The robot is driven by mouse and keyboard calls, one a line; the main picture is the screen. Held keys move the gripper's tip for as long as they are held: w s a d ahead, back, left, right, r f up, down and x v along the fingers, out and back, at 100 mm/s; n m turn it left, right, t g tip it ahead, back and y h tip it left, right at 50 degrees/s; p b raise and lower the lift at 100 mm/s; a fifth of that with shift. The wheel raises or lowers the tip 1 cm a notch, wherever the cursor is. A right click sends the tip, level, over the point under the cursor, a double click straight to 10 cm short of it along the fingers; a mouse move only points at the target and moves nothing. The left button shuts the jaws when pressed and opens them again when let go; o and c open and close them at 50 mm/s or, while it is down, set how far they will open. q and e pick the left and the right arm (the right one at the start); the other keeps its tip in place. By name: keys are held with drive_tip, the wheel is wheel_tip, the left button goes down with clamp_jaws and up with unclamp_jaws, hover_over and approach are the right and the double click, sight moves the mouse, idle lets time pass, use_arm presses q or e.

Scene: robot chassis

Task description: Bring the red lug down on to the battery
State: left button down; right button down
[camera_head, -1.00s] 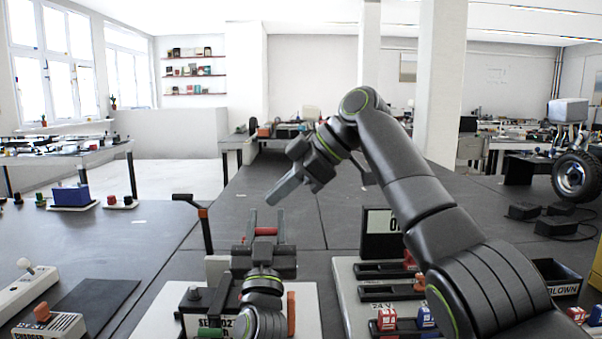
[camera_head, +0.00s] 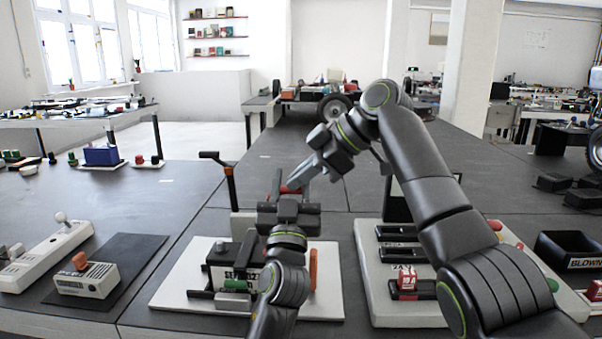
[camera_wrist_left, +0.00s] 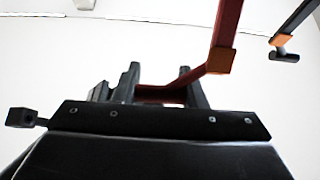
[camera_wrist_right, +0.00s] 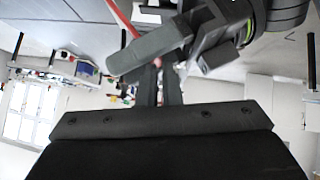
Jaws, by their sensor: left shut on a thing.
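The red lug (camera_head: 290,188) shows as a small red piece at my left gripper (camera_head: 290,195). In the left wrist view, the left fingers are shut on a dark red bar (camera_wrist_left: 160,95) that bends up at an orange block (camera_wrist_left: 220,60). The battery (camera_head: 222,275) is a black box with a white label, on a white board (camera_head: 180,285). The left gripper is raised above and behind it, apart from it. My right gripper (camera_head: 303,178) hangs close beside the left fingers. Its fingers (camera_wrist_right: 160,85) look nearly together. Whether it touches the lug cannot be told.
A black lever with an orange band (camera_head: 231,185) stands behind the board. A charger (camera_head: 87,283) and a white power strip (camera_head: 45,255) lie at left. A white panel (camera_head: 385,305) with a red block (camera_head: 407,279) is at right. The dark table behind is mostly clear.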

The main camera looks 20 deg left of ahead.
use_arm(q)
drive_tip(key=shift+s+d+r, duration=0.1)
drive_tip(key=shift+s+r, duration=0.1)
drive_tip(key=shift+r, duration=0.1)
use_arm(e)
drive_tip(key=shift+s+f, duration=0.3)
drive_tip(key=shift+f, duration=0.5)
use_arm(q)
drive_tip(key=c, duration=1.3)
unclamp_jaws()
drive_tip(key=shift+c, duration=0.2)
drive_tip(key=o, duration=0.5)
drive_tip(key=shift+w+f, duration=0.15)
drive_tip(key=shift+w, duration=0.05)
drive_tip(key=shift+c, duration=0.2)
use_arm(e)
drive_tip(key=shift+w, duration=0.2)
drive_tip(key=shift+r, duration=0.1)
